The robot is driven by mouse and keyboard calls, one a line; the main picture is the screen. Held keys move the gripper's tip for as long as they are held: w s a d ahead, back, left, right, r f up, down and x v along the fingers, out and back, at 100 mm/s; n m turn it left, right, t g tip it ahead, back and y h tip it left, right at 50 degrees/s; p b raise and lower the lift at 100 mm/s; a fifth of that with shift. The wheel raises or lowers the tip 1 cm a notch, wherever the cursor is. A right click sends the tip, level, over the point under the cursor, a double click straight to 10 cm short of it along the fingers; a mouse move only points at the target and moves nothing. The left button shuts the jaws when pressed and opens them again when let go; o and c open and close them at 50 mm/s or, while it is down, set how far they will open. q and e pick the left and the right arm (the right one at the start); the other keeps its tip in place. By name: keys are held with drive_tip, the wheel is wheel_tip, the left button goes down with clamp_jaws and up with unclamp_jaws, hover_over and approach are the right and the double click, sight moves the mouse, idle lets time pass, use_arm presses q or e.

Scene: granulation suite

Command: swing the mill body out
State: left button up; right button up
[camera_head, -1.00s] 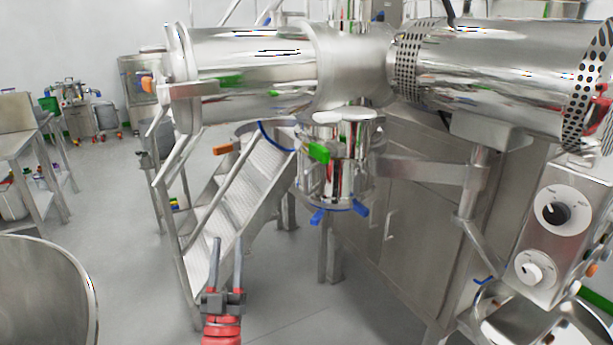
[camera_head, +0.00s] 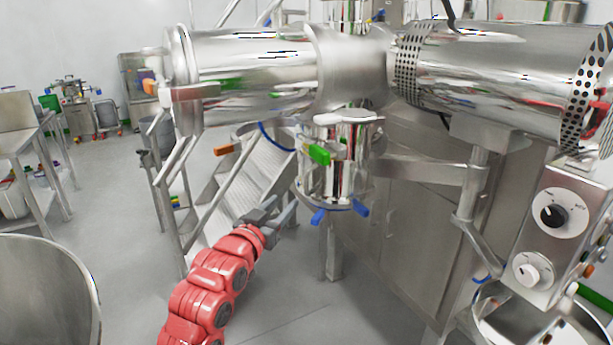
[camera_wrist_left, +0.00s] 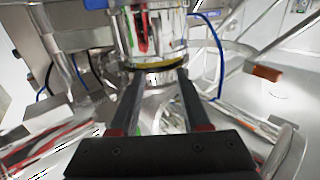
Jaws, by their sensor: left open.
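The mill body is a large shiny steel assembly. My right gripper is not in view.
A steel staircase (camera_head: 225,195) stands behind my left arm. A support arm (camera_head: 425,171) runs from the outlet to a post at right. A control box with dials (camera_head: 560,235) is at far right. A round steel vessel (camera_head: 45,290) stands at lower left. Floor between is clear.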

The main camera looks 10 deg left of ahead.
sight(306, 177)
use_arm(q)
drive_tip(key=p+x, duration=0.2)
drive_tip(key=x, duration=1.3)
drive_tip(key=shift+p, duration=0.4)
clamp_jaws()
drive_tip(key=shift+r, duration=0.15)
idle(0.6)
